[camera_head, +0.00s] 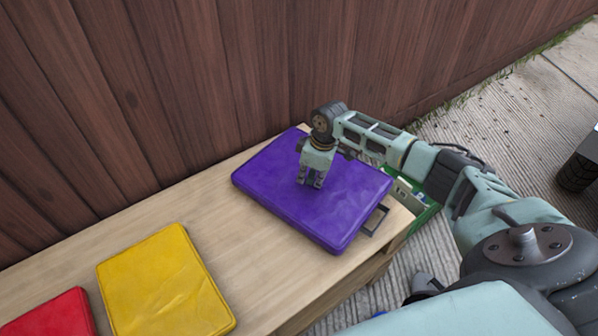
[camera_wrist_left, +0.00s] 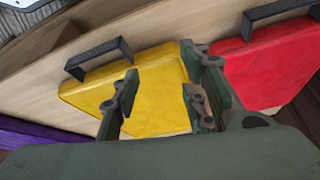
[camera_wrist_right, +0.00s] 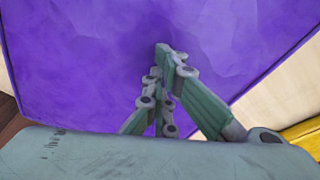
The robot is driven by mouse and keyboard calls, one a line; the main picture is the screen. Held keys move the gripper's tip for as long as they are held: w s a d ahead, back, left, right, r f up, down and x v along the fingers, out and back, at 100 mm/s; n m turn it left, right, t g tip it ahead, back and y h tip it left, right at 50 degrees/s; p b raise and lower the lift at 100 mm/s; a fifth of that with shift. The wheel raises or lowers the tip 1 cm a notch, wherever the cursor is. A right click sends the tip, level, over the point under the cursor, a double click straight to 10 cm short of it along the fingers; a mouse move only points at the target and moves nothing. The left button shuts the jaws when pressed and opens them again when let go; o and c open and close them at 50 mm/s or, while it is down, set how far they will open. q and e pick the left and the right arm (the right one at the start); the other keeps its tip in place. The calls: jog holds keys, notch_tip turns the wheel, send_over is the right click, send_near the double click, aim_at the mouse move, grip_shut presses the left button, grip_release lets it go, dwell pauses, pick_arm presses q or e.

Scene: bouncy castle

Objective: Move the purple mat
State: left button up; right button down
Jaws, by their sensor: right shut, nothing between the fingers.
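The purple mat (camera_head: 275,205) lies flat at the right end of the wooden table, with a dark handle (camera_head: 376,221) at its right edge. My right gripper (camera_head: 310,186) points down over the middle of the mat, its fingers closed together and empty. In the right wrist view the purple mat (camera_wrist_right: 80,55) fills most of the picture behind the closed fingertips (camera_wrist_right: 163,60); whether they touch it is unclear. My left gripper (camera_wrist_left: 158,85) has its fingers apart with nothing between them. A strip of the purple mat (camera_wrist_left: 30,132) shows at the lower left there.
A yellow mat (camera_head: 165,285) and a red mat (camera_head: 50,315) lie to the left on the wooden table (camera_head: 235,265). Bare tabletop separates yellow from purple. A wooden wall (camera_head: 230,80) stands behind. A green box (camera_head: 424,212) is partly hidden beyond the table's right end.

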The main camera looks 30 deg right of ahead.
jog(key=shift+s+d+f+p, duration=0.25)
jog(key=shift+s+d+p, duration=0.25)
jog(key=shift+s, duration=0.3)
jog(key=shift+d+f, duration=0.1)
pick_arm(q)
jog(key=s, duration=0.1)
jog(key=s+g, duration=0.1)
jog(key=shift+s+a+r, duration=0.1)
jog(key=shift+s+a, duration=0.2)
jog(key=shift+a, duration=0.05)
